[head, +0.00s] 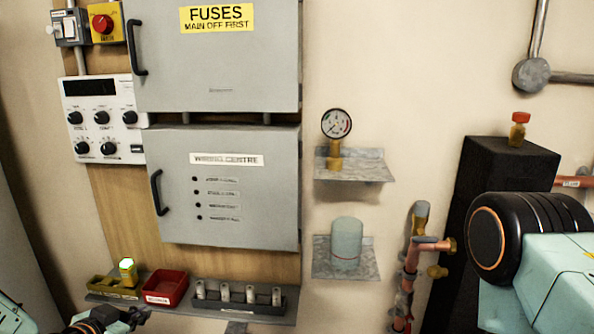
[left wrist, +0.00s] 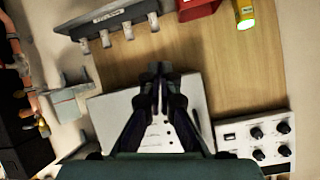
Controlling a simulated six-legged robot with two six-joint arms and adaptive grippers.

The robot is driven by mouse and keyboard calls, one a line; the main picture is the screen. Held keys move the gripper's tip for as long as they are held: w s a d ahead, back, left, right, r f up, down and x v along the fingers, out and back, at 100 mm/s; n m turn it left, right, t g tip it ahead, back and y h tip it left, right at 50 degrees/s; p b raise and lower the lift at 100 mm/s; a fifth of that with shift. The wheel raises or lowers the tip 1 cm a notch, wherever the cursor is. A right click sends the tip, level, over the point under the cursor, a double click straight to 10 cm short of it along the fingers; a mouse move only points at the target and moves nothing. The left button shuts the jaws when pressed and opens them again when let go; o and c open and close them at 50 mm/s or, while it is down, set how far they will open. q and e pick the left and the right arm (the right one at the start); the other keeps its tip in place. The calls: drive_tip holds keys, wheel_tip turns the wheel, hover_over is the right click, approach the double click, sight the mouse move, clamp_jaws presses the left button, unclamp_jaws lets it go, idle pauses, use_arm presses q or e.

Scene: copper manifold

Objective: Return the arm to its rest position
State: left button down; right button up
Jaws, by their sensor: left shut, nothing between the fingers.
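My left gripper (left wrist: 158,72) shows in the left wrist view with its two dark fingers together and nothing between them. In that view it lies over the wooden board and the grey wiring centre cabinet. My right arm shows at the right edge of the head view as a large black joint and teal link. The right gripper is out of view.
The wiring centre cabinet (head: 240,215), gauge (head: 336,125), glass-like cylinder (head: 346,243) and copper pipe (head: 411,262) stand nearby.

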use_arm(q)
drive_tip(key=s+d+f+n+g+b, duration=0.1)
drive_tip(key=s+f+g, duration=0.3)
drive_tip(key=s+f, duration=0.4)
drive_tip(key=s+d+f+n+g+b, duration=0.2)
drive_tip(key=s+d+f+g, duration=0.2)
drive_tip(key=s+f, duration=0.4)
drive_tip(key=s+d+f+n+g+y+b, duration=0.1)
drive_tip(key=s+f, duration=0.7)
drive_tip(key=s, duration=1)
drive_tip(key=d+g+b, duration=0.1)
drive_tip(key=d+g, duration=0.1)
drive_tip(key=g, duration=0.1)
drive_tip(key=shift+s+d+f+n, duration=0.15)
drive_tip(key=shift+s+d+n, duration=0.1)
drive_tip(key=shift+n, duration=0.15)
drive_tip(key=shift+w, duration=0.15)
